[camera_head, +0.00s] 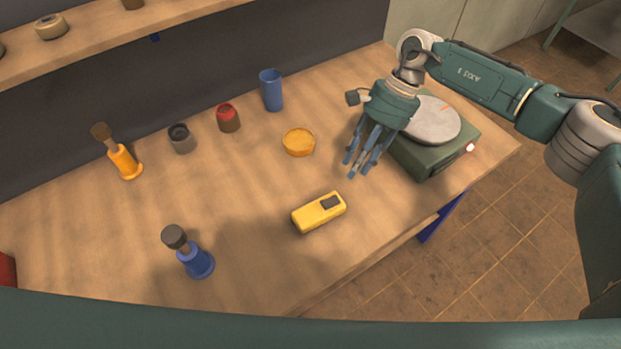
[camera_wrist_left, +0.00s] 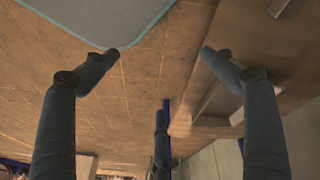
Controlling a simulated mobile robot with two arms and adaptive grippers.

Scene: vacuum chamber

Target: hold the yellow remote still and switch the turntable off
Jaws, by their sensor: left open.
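The yellow remote (camera_head: 319,212) lies on the wooden table near its front edge, with a dark patch on its top. The turntable (camera_head: 441,163) is a dark green box at the table's right end, with a grey round platter (camera_head: 433,120) on top. A small light (camera_head: 470,147) shows on its right side. My right gripper (camera_head: 358,167) points down just left of the turntable, fingers apart and empty, above the table and behind the remote. My left gripper (camera_wrist_left: 160,55) shows only in the left wrist view, open and empty, with the tiled floor behind its fingers.
A yellow round dish (camera_head: 298,142), blue cup (camera_head: 271,90), red jar (camera_head: 228,118) and grey jar (camera_head: 181,138) stand toward the back. An orange-based item (camera_head: 124,162) and a blue-based item (camera_head: 196,262) stand left. The table around the remote is clear.

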